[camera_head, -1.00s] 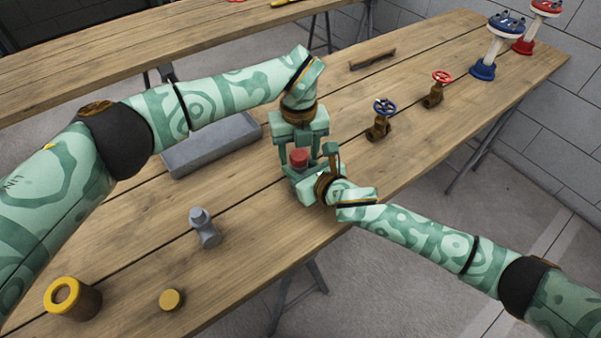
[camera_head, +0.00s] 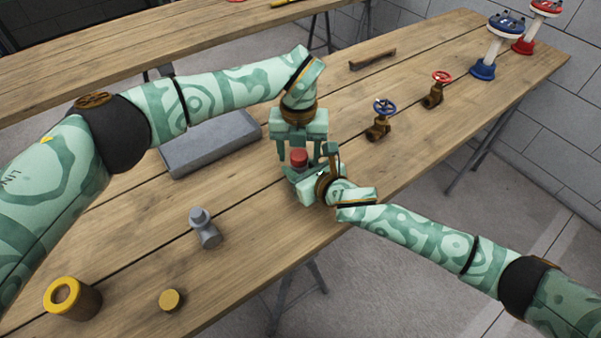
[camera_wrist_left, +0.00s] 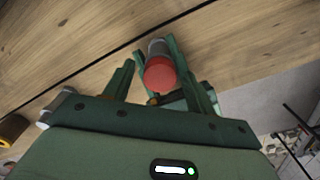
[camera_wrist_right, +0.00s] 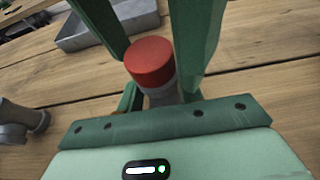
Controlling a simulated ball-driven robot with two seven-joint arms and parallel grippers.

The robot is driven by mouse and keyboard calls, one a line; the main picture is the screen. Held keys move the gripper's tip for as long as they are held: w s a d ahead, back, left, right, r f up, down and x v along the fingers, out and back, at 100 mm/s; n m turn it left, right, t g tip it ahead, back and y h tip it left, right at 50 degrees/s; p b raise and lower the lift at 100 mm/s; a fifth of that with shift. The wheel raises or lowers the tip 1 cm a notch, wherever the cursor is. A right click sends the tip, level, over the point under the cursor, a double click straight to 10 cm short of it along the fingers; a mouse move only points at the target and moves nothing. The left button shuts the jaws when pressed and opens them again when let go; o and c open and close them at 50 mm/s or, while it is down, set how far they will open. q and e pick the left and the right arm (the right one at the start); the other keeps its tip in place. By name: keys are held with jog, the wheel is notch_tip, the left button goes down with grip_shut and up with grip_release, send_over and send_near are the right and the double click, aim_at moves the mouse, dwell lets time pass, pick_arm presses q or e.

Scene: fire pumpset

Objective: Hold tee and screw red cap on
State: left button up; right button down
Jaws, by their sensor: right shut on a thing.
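The red cap (camera_head: 299,158) sits on top of a grey tee, whose body shows below it in the right wrist view (camera_wrist_right: 162,95). The left wrist view shows the cap (camera_wrist_left: 160,74) and a grey end of the tee (camera_wrist_left: 157,47). My right gripper (camera_head: 308,180) is shut on the tee and holds it upright, with the cap above its fingers. My left gripper (camera_head: 301,153) points down from above, open, one finger on each side of the cap. The joint between cap and tee is partly hidden.
Another grey fitting (camera_head: 205,228) stands on the wooden table, with a yellow-topped cylinder (camera_head: 88,306) and yellow disc (camera_head: 170,300) nearer. Blue-wheel (camera_head: 380,122) and red-wheel (camera_head: 434,92) valves stand to the right.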

pick_arm(q)
jog(key=shift+r, duration=2.25)
jog(key=shift+c, duration=0.4)
jog(key=shift+w+r, duration=0.1)
jog(key=shift+r, duration=0.05)
jog(key=r, duration=0.1)
jog(key=w+r, duration=0.1)
jog(key=r, duration=0.1)
jog(key=shift+w+a+r+t+y, duration=0.2)
jog(key=shift+a+t+y, duration=0.1)
jog(key=shift+a+t, duration=0.1)
jog(key=shift+s+r+m, duration=0.15)
jog(key=shift+r+m, duration=0.15)
jog(key=shift+r, duration=0.05)
jog(key=shift+s+f, duration=0.2)
jog(key=shift+s, duration=0.15)
jog(key=shift+s+d+f+m+g, duration=0.25)
jog(key=shift+s+d+m+g, duration=0.05)
jog(key=shift+d+g, duration=0.1)
